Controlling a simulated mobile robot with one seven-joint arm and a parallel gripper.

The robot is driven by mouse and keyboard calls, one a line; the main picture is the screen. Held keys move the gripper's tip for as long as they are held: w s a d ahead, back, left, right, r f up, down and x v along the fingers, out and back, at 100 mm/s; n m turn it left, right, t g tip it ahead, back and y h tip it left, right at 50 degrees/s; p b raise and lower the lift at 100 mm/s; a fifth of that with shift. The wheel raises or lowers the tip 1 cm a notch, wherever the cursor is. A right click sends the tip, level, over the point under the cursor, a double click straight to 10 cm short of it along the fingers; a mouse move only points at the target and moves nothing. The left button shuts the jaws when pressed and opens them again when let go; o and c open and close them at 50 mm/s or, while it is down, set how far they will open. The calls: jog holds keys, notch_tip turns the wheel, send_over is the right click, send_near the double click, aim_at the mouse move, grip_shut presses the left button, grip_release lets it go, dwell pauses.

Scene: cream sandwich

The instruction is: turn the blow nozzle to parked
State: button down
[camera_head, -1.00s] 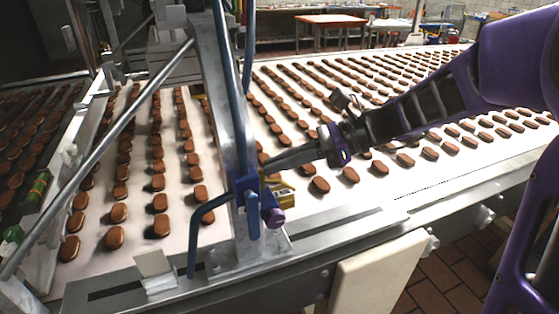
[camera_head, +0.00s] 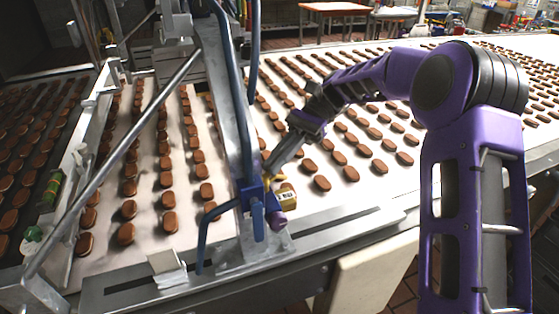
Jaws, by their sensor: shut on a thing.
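The blow nozzle assembly is a blue bracket (camera_head: 252,194) on the grey upright beside the belt. I cannot tell which way the nozzle's outlet faces.
A yellow labelled box (camera_head: 287,194) is just right of the bracket. Rows of brown biscuits (camera_head: 322,183) lie on the white belt on both sides of the upright. A slanted metal bar (camera_head: 112,155) crosses at left. A metal rail (camera_head: 350,225) runs along the front.

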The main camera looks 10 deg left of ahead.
jog(key=shift+w+a+n+g+h, duration=0.1)
jog(key=shift+a+n+g+h, duration=0.1)
jog(key=shift+n+g+h, duration=0.4)
jog(key=shift+w+a+n+g+h, duration=0.1)
jog(key=shift+a+n+g+h, duration=0.1)
jog(key=shift+n+h, duration=0.7)
jog(key=shift+h, duration=0.3)
jog(key=c, duration=1)
grip_release()
jog(key=shift+o, duration=0.2)
